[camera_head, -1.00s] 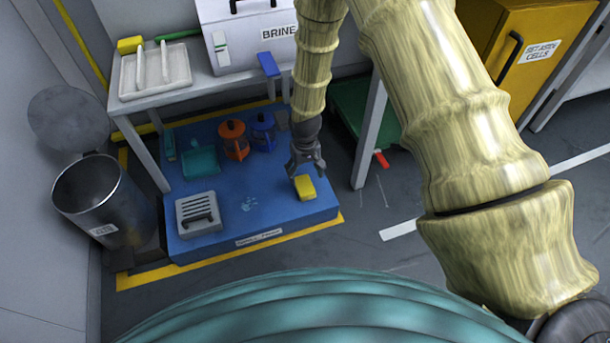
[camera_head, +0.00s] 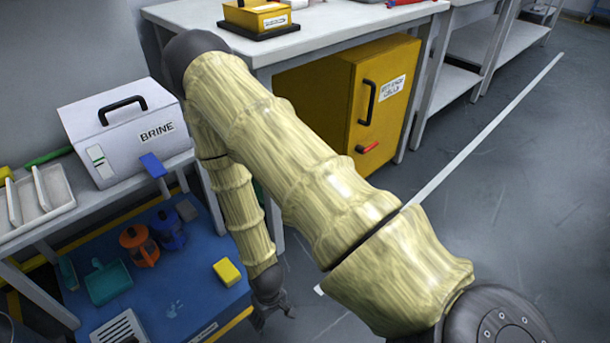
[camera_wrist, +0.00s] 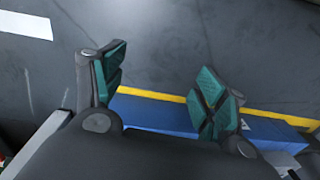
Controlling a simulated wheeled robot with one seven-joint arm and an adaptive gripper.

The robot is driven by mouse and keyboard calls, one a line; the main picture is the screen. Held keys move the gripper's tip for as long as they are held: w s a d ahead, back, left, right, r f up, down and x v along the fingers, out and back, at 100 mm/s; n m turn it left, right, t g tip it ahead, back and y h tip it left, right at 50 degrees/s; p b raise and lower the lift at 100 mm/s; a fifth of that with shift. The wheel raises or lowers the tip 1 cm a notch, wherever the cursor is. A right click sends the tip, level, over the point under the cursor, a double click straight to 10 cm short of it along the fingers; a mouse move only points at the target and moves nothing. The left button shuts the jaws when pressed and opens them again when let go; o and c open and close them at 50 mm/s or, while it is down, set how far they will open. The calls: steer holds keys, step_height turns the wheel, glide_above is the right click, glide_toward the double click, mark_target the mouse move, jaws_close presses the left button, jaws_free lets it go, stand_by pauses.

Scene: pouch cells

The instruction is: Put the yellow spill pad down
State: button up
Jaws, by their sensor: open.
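The yellow spill pad (camera_head: 227,271) is a small yellow block lying flat on the blue platform (camera_head: 170,287), near its right edge. My gripper (camera_head: 272,318) hangs to the lower right of the pad, apart from it, past the platform's edge.
An orange jug (camera_head: 138,246), a blue jug (camera_head: 168,229), a teal dustpan (camera_head: 107,282) and a grey slotted item (camera_head: 120,328) sit on the platform. A white BRINE box (camera_head: 125,130) stands on the bench above. A yellow cabinet (camera_head: 340,95) stands behind my arm. Floor at right is clear.

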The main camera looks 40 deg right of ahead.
steer(key=s+d, duration=0.1)
steer(key=s, duration=1.2)
steer(key=shift+s+d+r+h, duration=0.2)
steer(key=shift+d+r+h, duration=0.1)
steer(key=shift+d+r, duration=0.1)
step_height(320, 180, up, 40)
steer(key=p, duration=4)
steer(key=shift+o, duration=0.2)
steer(key=shift+r, duration=0.1)
